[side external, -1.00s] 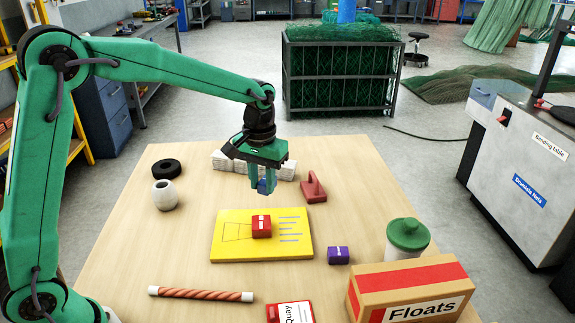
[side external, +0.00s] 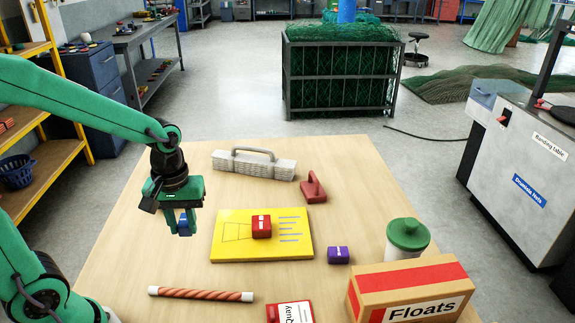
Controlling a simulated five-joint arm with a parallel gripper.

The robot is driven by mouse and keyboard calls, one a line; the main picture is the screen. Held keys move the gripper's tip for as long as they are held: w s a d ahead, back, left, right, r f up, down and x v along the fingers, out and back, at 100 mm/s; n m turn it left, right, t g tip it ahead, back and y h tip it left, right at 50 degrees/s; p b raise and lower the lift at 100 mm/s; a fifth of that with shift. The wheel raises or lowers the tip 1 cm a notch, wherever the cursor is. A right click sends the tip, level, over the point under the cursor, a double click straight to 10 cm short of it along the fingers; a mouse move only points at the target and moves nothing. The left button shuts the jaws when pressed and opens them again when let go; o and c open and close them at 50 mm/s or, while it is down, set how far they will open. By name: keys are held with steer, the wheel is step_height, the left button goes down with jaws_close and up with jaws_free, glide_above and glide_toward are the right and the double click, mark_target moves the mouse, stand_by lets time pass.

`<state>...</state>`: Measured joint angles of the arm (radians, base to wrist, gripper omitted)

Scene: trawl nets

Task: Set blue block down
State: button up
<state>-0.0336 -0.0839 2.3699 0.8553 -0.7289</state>
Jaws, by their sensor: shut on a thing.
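A blue block (side external: 183,227) is between the fingers of my gripper (side external: 182,230), which is shut on it. My gripper points down, to the left of the yellow board (side external: 232,249). The block looks close to the table (side external: 125,262), but I cannot tell whether it touches it. A red block (side external: 261,226) sits on the yellow board, and a purple block (side external: 338,255) lies on the table to the board's right.
A grey handled bundle (side external: 255,165) and a red handled tool (side external: 313,188) lie behind the board. A striped rod (side external: 201,294) lies in front. A green-lidded jar (side external: 407,236) and the Floats box (side external: 412,290) stand at right.

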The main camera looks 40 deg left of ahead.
steer(key=shift+s+a+f, duration=0.1)
steer(key=shift+s+f, duration=0.05)
steer(key=shift+s, duration=0.25)
steer(key=a+f, duration=0.2)
steer(key=a, duration=0.2)
steer(key=w+a+f, duration=0.1)
steer(key=a+f, duration=0.1)
steer(key=a, duration=0.1)
steer(key=a+f, duration=0.3)
steer(key=a, duration=0.1)
steer(key=shift+w+a, duration=0.2)
steer(key=shift+a, duration=0.1)
steer(key=shift+f, duration=2)
steer(key=shift+f, duration=0.1)
steer(key=o, duration=1)
